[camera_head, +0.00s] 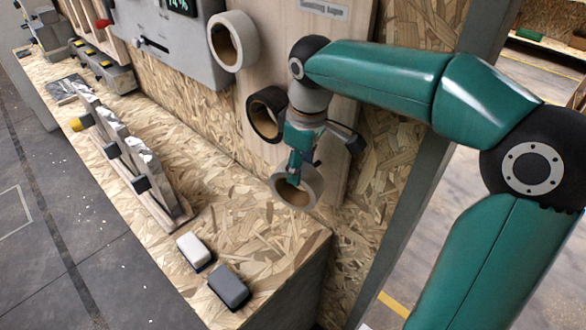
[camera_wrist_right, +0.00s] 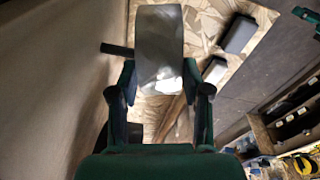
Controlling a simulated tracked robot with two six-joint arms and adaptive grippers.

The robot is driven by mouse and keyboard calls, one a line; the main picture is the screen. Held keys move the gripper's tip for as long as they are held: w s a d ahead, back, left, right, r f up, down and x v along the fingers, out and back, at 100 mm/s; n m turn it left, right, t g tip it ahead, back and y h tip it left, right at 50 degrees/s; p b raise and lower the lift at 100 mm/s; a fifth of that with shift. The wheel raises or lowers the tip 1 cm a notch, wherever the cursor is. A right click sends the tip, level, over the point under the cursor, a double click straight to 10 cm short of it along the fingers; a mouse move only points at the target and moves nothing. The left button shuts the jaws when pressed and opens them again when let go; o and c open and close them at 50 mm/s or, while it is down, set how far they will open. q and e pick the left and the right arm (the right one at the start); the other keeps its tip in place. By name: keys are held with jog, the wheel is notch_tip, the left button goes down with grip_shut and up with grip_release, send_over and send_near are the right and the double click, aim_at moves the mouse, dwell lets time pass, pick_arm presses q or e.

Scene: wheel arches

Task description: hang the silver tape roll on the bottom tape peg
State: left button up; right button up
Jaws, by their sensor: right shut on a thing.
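The silver tape roll (camera_head: 316,186) is at the lower part of the wooden tape board, with its hole facing outward in the head view. My right gripper (camera_head: 293,180) is shut on the roll's rim. In the right wrist view the silver roll (camera_wrist_right: 159,45) stands between my two fingertips. A short dark bar (camera_wrist_right: 117,50), perhaps the bottom peg, shows at the roll's left side in that view. I cannot tell whether it passes through the hole. The bottom peg is not clear in the head view. My left gripper is not in view.
A beige roll (camera_head: 247,36) and a black roll (camera_head: 256,102) hang above on the same board (camera_head: 349,24). Below is a chipboard bench (camera_head: 262,235) with a white block (camera_head: 194,250), a grey block (camera_head: 229,287) and a rack of scrapers (camera_head: 130,158).

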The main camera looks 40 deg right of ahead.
jog(key=shift+d, duration=0.8)
jog(key=shift+w+d+f, duration=0.1)
jog(key=shift+d+f, duration=0.45)
jog(key=o, duration=1.2)
jog(key=shift+o, duration=0.2)
jog(key=shift+r, duration=0.1)
jog(key=shift+r, duration=0.1)
